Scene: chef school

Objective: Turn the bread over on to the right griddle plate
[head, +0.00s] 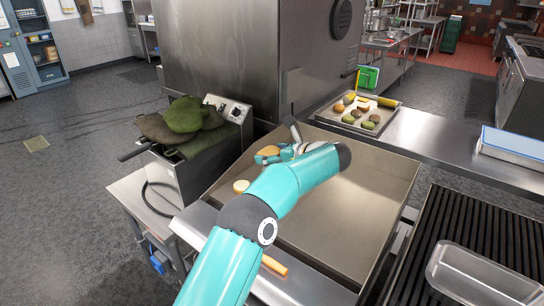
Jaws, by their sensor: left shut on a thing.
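My left gripper (267,156) is low over the back left of the smooth steel griddle plate (345,215). It is shut on a tan piece that looks like the bread (269,150), partly hidden by the fingers. My teal left arm crosses the griddle from the front and covers part of it. A small pale round piece (240,186) lies on the griddle's left side. A dark ribbed grill plate (470,225) is further right. My right gripper is not in view.
A fryer with dark green and brown cloth-like items (180,125) is on the left. An orange stick (273,265) lies at the griddle's front edge.

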